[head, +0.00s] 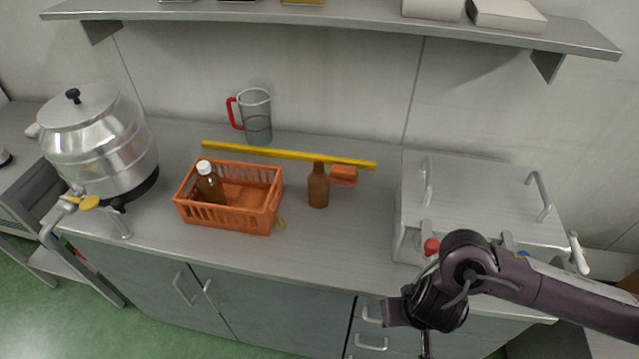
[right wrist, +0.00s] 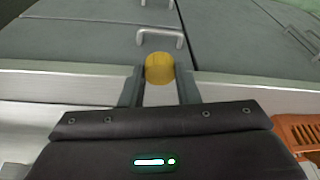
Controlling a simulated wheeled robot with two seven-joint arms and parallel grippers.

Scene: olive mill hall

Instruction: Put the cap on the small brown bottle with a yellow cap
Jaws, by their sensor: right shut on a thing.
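A small brown bottle (head: 318,188) stands upright on the counter, right of the orange crate. Its neck is open, with no cap on it. A round yellow cap (right wrist: 159,68) is between the two fingertips of my right gripper (right wrist: 160,80), which is shut on it. My right arm comes in from the right in the head view, and its hand is low, in front of the counter's edge and well right of the bottle. The cap cannot be made out in the head view. My left gripper is in neither view.
An orange crate (head: 228,224) holds a white-capped brown bottle (head: 210,185). A yellow bar (head: 285,154) and an orange block (head: 344,175) lie behind the bottle. A metal-lidded machine (head: 490,190) stands right, a steel tank (head: 98,150) left. Counter before the bottle is clear.

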